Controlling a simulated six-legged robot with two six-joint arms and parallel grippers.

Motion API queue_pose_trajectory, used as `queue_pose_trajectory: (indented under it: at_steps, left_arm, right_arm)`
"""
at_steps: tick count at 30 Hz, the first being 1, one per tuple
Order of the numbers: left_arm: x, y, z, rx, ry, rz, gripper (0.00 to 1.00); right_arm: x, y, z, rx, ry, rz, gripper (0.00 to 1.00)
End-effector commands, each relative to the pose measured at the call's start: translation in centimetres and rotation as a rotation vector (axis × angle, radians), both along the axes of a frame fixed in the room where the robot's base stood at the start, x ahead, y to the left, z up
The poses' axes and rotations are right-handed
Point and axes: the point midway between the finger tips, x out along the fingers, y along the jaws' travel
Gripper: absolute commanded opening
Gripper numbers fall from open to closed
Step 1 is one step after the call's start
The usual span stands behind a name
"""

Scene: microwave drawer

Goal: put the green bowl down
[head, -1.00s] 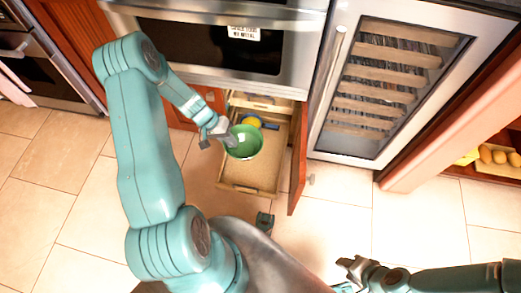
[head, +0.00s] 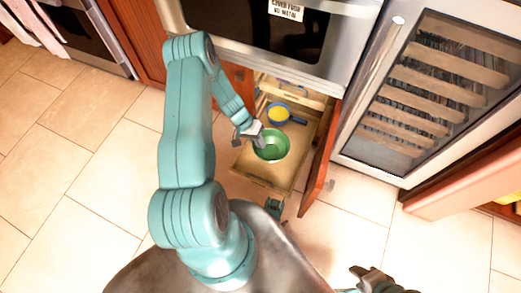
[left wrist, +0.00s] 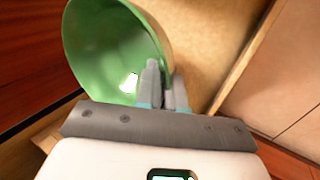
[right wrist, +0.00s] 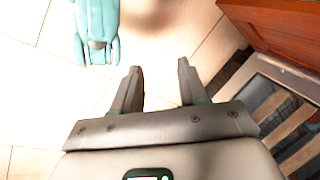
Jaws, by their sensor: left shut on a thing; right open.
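The green bowl (head: 270,146) is over the open wooden drawer (head: 262,184) below the microwave. My left gripper (head: 254,134) is shut on the bowl's rim at its left side. In the left wrist view the bowl (left wrist: 95,45) is upper left, and the shut fingers (left wrist: 163,88) grip its wall. Whether the bowl touches the drawer floor I cannot tell. My right gripper (head: 370,276) is low in the head view, away from the drawer. It is open and empty in the right wrist view (right wrist: 156,85).
A blue pan (head: 280,114) with yellow inside lies at the drawer's back. An open cabinet door (head: 322,160) stands along the drawer's right side. The microwave (head: 270,35) is above, and a wine cooler (head: 425,95) stands to the right. The tiled floor at left is clear.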

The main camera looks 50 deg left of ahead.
Motion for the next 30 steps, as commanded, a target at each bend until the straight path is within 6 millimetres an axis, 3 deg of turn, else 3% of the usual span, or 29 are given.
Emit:
queue_pose_trajectory:
  at_steps: [1, 8, 15, 27, 28, 30]
  left_arm:
    - [0.0, 0.0, -1.4, 0.000, 0.000, 0.000, 0.00]
    - [0.3, 0.0, -3.2, 0.000, 0.000, -0.001, 0.00]
    - [0.5, 0.0, -6.9, 0.000, 0.000, -0.001, 0.00]
    - [0.5, 0.0, -7.2, 0.001, -0.001, 0.000, 0.00]
    - [0.4, 0.0, -7.1, 0.001, -0.001, 0.000, 0.15]
    - [0.4, 0.0, -7.1, 0.002, -0.001, 0.000, 0.34]
  right_arm:
    - [0.1, -0.1, -0.7, 0.000, -0.002, -0.004, 0.43]
    - [0.3, -0.2, -1.3, -0.003, -0.007, -0.009, 0.43]
    - [1.3, -0.5, -2.9, -0.008, -0.037, -0.016, 0.43]
    - [1.6, -0.5, -3.2, -0.010, -0.048, -0.016, 0.43]
    - [1.6, -0.5, -3.1, -0.010, -0.049, -0.016, 0.43]
    - [1.6, -0.5, -3.0, -0.010, -0.049, -0.016, 0.43]
